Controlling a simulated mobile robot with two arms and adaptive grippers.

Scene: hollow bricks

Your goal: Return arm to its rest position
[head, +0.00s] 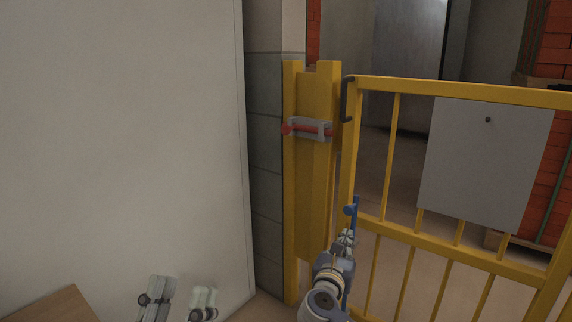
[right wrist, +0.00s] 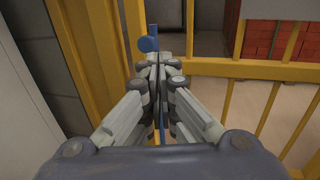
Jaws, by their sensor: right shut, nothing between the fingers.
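My right gripper (head: 347,236) is low in front of the yellow gate (head: 455,90), near the gate's left upright. In the right wrist view its fingers (right wrist: 158,64) are together with nothing held between them. A blue part with a round knob (right wrist: 148,44) shows just beyond the fingertips; it also shows in the head view (head: 350,210). I cannot tell whether the fingers touch it. My left gripper (head: 184,287) is at the bottom left of the head view, its two fingers apart and empty. Its base is cut off by the frame.
A yellow post (head: 316,190) stands left of the gate, with a red sliding bolt (head: 308,129) in a grey bracket. A grey panel (head: 485,160) hangs on the gate. A pale wall (head: 120,140) fills the left, with a wooden surface (head: 50,308) below. Red bricks (head: 553,150) are stacked behind.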

